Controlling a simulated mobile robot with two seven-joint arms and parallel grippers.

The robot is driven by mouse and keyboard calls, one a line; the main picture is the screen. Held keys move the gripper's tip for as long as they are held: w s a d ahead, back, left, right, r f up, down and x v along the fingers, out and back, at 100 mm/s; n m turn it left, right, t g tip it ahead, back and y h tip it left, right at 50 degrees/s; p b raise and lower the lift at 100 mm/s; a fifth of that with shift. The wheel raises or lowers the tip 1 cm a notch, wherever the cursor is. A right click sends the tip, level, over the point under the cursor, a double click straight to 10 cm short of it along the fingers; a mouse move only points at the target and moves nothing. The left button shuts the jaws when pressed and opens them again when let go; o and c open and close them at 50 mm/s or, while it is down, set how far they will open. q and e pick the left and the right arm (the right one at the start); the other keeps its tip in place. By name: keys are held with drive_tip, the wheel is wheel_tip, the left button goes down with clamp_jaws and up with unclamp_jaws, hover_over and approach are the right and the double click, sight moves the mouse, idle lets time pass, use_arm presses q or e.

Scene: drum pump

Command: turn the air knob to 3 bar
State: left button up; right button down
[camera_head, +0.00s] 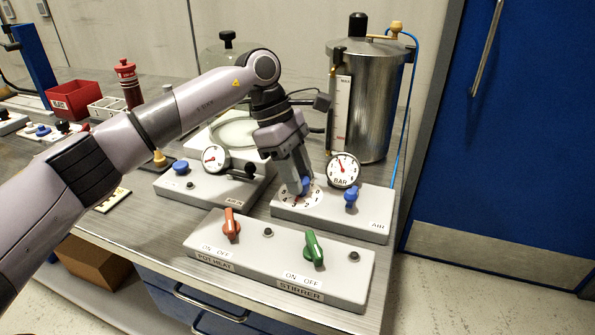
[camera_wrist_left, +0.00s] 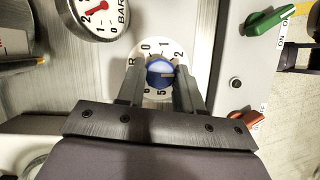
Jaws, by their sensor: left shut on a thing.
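The air knob is a blue knob (camera_wrist_left: 160,72) with a pale pointer mark, set on a round white numbered dial (camera_wrist_left: 150,46). In the head view the knob (camera_head: 307,183) is partly hidden by my fingers, on the grey AIR panel (camera_head: 330,219). My left gripper (camera_head: 298,187) reaches down and is shut on the knob, one finger on each side; its fingers also show in the left wrist view (camera_wrist_left: 161,84). The pressure gauge marked BAR (camera_head: 343,170) stands behind the dial with a red needle; I cannot read its value exactly. My right gripper is not in view.
In front is a panel with a red switch (camera_head: 231,224) and a green STIRRER switch (camera_head: 314,247). A smaller blue handle (camera_head: 351,196) sits right of the dial. A steel vessel (camera_head: 375,105) stands behind. Another gauge (camera_head: 214,158) and blue knob (camera_head: 180,168) are left.

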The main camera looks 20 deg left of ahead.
use_arm(q)
drive_tip(key=shift+r, duration=0.1)
drive_tip(key=o, duration=1)
drive_tip(key=v, duration=0.7)
drive_tip(key=shift+r, duration=0.1)
